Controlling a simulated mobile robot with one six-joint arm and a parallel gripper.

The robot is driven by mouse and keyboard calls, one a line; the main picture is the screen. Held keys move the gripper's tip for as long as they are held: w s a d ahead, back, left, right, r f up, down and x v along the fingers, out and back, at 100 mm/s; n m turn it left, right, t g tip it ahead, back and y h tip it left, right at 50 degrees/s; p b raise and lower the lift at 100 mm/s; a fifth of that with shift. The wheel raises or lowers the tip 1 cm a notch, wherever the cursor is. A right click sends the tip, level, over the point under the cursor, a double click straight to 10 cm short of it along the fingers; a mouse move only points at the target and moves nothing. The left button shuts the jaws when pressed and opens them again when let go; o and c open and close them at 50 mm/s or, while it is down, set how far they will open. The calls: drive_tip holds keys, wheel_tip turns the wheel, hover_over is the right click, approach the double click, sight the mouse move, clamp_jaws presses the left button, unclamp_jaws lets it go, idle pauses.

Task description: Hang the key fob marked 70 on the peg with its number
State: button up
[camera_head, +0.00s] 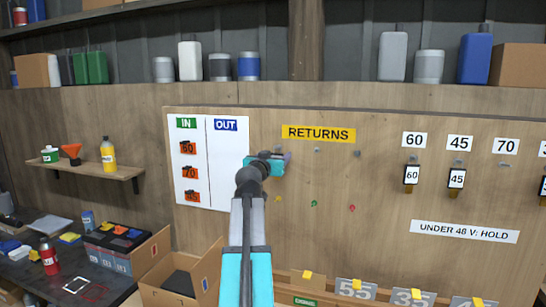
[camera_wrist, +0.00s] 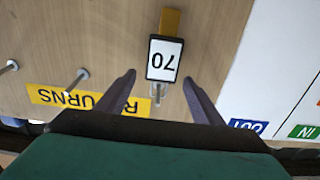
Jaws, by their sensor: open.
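The key fob marked 70 (camera_wrist: 165,58) has a black frame, a white label and an orange-yellow end. In the wrist view, which is upside down, it hangs on a peg (camera_wrist: 157,95) by the yellow RETURNS sign (camera_wrist: 60,97). My gripper (camera_wrist: 159,80) is open, with one finger on each side of the fob's top end and visible gaps to both. In the head view my gripper (camera_head: 273,160) is in front of the fob and hides it. The 70 label (camera_head: 506,146) is at the right, above a bare peg (camera_head: 505,165).
Fob 60 (camera_head: 412,175) and fob 45 (camera_head: 457,179) hang under their own labels, left of the 70 peg. Two bare RETURNS pegs (camera_head: 317,151) (camera_head: 357,154) stick out right of my gripper. The white IN/OUT board (camera_head: 225,165) is at its left. Boxes and numbered bins stand below.

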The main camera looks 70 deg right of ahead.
drive_tip(key=shift+d, duration=0.3)
drive_tip(key=c, duration=1.3)
drive_tip(key=shift+r, duration=0.35)
drive_tip(key=shift+a, duration=0.1)
drive_tip(key=shift+s+a+r+b, duration=0.1)
drive_tip(key=shift+a+r+b, duration=0.2)
drive_tip(key=shift+a, duration=0.85)
drive_tip(key=shift+a+r+b, duration=0.15)
drive_tip(key=shift+a+r, duration=0.1)
drive_tip(key=shift+a, duration=0.9)
